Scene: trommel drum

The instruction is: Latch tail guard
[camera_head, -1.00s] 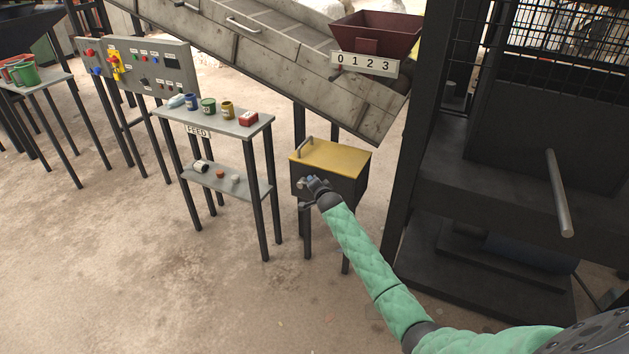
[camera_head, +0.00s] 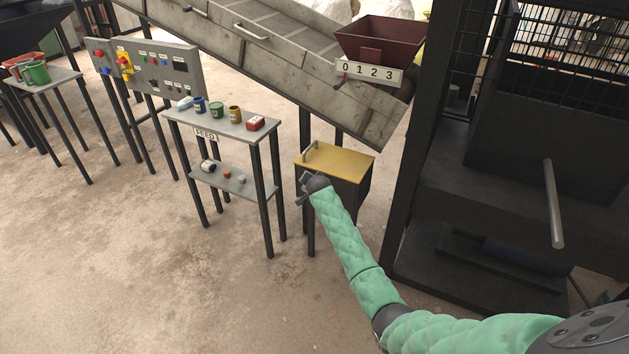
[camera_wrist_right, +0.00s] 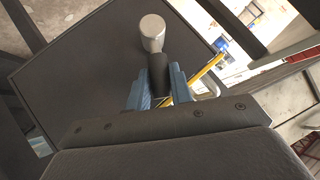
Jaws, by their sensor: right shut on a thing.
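The tail guard shows in the head view as a dark box with a yellow lid (camera_head: 345,160), which looks closed. My right gripper (camera_head: 304,186) is at the box's front left corner, below the lid; its fingers are small and partly hidden by my wrist there. In the right wrist view its blue fingers (camera_wrist_right: 158,88) are shut around the dark shaft of a latch lever (camera_wrist_right: 159,72). A silver knob (camera_wrist_right: 152,30) on the lever sticks out beyond the fingers, in front of a dark panel (camera_wrist_right: 90,65). My left gripper is not in view.
A grey feed table (camera_head: 222,122) with jars and a red box stands left of the guard. A dark machine frame (camera_head: 480,200) stands close on the right. The floor in front is open.

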